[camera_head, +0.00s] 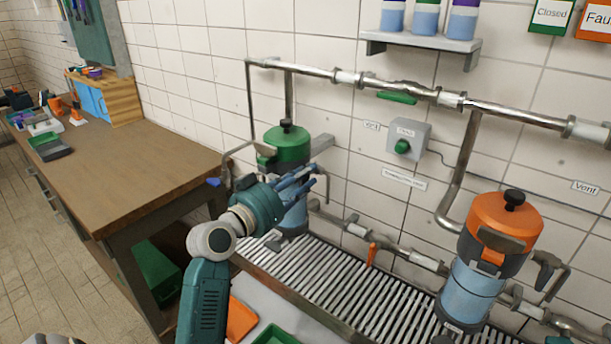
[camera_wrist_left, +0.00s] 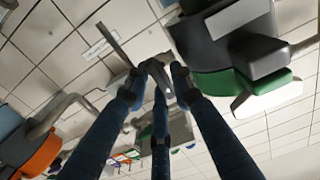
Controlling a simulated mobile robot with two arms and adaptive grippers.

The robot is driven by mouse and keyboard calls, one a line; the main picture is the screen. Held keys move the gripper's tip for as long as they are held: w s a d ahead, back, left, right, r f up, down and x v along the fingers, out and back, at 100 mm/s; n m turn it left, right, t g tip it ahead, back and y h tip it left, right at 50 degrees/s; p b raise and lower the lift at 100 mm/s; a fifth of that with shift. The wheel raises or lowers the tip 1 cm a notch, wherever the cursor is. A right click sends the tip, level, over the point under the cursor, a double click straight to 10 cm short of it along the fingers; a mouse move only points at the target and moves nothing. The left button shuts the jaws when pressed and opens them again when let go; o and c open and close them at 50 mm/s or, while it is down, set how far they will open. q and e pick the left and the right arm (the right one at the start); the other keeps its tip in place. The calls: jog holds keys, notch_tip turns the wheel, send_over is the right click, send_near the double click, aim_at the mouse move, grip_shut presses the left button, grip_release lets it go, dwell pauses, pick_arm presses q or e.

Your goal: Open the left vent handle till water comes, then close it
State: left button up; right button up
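My left gripper (camera_head: 306,186) reaches in front of the blue lower body of the green-topped pump (camera_head: 288,146), its blue fingers pointing right. In the left wrist view, a grey lever-like part (camera_wrist_left: 158,78), apparently the left vent handle, lies between the fingertips of my left gripper (camera_wrist_left: 157,92). I cannot tell whether the fingers press on it. In the head view the handle is largely hidden by the fingers. No running water shows.
An orange-topped pump (camera_head: 489,262) with its own dark handle (camera_head: 548,272) stands at right. A slatted drain grate (camera_head: 342,288) runs below the pumps. A wooden workbench (camera_head: 130,170) is at left. Pipes and a grey switch box (camera_head: 408,140) with a green button are on the wall.

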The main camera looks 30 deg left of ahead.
pick_arm(q)
jog(key=c, duration=0.4)
grip_shut()
jog(key=shift+r+n+p, duration=0.1)
jog(key=shift+n+p, duration=0.35)
jog(key=shift+n, duration=0.25)
jog(key=shift+a+n+p, duration=0.1)
jog(key=shift+n+p, duration=0.55)
jog(key=shift+n, duration=0.45)
jog(key=n+p, duration=0.2)
jog(key=n, duration=0.2)
jog(key=shift+a, duration=0.1)
pick_arm(e)
jog(key=r, duration=0.2)
jog(key=w+r, duration=0.1)
jog(key=r, duration=0.1)
jog(key=shift+a+r, duration=0.2)
jog(key=shift+r, duration=0.05)
jog(key=shift+a, duration=0.2)
